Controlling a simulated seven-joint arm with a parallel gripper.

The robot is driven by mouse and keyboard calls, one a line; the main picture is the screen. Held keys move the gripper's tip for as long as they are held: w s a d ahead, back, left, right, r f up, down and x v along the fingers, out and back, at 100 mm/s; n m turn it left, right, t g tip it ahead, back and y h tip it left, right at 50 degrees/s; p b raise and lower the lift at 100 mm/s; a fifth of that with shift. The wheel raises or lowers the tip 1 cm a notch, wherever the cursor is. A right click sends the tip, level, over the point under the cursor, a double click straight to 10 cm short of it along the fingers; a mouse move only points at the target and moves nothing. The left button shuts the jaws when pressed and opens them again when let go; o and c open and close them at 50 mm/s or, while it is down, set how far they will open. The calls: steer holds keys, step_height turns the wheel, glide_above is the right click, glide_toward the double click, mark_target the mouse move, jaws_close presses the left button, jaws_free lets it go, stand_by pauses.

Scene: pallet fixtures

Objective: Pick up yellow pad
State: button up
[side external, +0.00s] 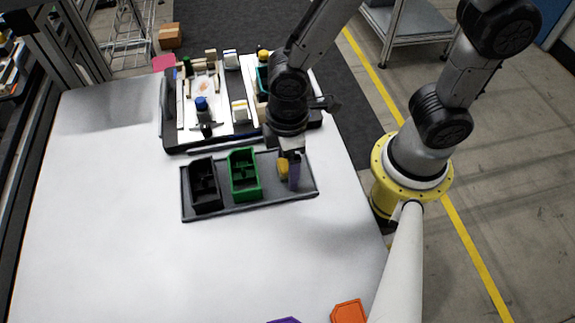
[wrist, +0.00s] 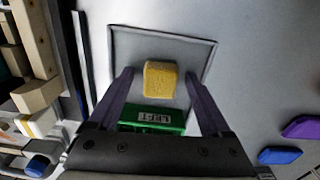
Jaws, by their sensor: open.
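The yellow pad (wrist: 160,79) is a small rounded block. In the wrist view it lies on the grey tray (wrist: 190,50), between the two fingers of my gripper (wrist: 160,82) with a gap on each side. In the side view the yellow pad (side external: 283,167) shows partly behind a purple-grey finger of my gripper (side external: 290,172), at the right end of the tray (side external: 240,208). My gripper is open and points down over the pad. Whether the fingertips touch the tray is hard to tell.
A green bin (side external: 244,175) and a black bin (side external: 204,186) stand left of the pad on the tray. A dark pallet (side external: 175,147) with several fixtures and bottles lies behind. Orange (side external: 349,312) and purple (side external: 284,320) pieces lie at the front edge. The white table's left side is clear.

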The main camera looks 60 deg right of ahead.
jaws_close()
stand_by(0.4)
steer(key=shift+r, duration=0.1)
steer(key=shift+r, duration=0.6)
steer(key=s+d+r, duration=0.8)
steer(key=s+r, duration=0.3)
steer(key=shift+s+r, duration=0.2)
steer(key=shift+r, duration=0.1)
steer(key=shift+d, duration=0.1)
